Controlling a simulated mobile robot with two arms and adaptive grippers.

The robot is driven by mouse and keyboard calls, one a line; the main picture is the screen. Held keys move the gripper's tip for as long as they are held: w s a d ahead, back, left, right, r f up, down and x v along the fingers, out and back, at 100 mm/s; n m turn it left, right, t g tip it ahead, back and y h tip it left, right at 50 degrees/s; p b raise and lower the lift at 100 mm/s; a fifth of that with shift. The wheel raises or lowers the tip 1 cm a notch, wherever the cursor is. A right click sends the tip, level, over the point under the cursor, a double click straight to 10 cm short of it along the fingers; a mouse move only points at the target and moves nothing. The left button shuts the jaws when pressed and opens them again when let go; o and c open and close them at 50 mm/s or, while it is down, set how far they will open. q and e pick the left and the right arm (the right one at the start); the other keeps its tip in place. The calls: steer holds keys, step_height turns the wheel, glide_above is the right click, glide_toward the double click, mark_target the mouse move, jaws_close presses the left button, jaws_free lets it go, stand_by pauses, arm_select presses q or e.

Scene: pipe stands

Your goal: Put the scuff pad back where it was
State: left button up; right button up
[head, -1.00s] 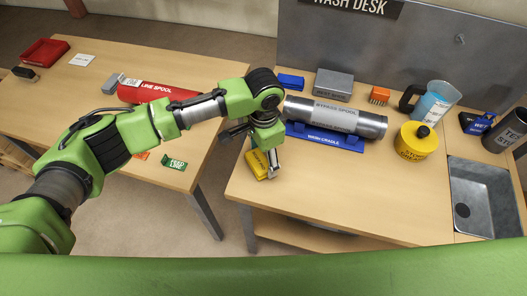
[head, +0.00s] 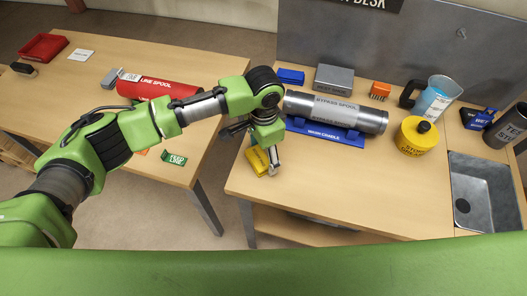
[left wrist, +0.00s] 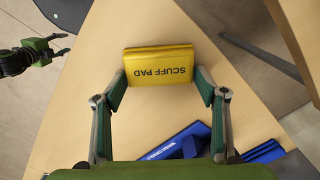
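The yellow scuff pad (head: 257,161) is at the front left corner of the wash desk in the head view. In the left wrist view the scuff pad (left wrist: 160,66) lies between the fingertips, lettering upside down. My left gripper (left wrist: 161,76) has a finger against each short side of the pad and appears shut on it. In the head view my left gripper (head: 266,160) points down, its near finger covering the pad's right side. I cannot tell whether the pad touches the desk. My right gripper (left wrist: 65,44) shows at the left wrist view's upper left, empty, fingers apart.
The blue work cradle (head: 325,133) holding the grey bypass spool (head: 300,104) is just right of my left gripper. A blue block (head: 291,76), grey block (head: 334,79), orange brush (head: 380,90), yellow canister (head: 416,136), jug (head: 435,98) and sink (head: 485,195) stand farther off. The desk's front middle is clear.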

arm_select(q)
steer(key=shift+o, duration=0.3)
steer(key=o, duration=0.5)
steer(key=shift+r, duration=0.15)
steer(key=shift+r, duration=3.65)
steer(key=shift+s+f, duration=0.1)
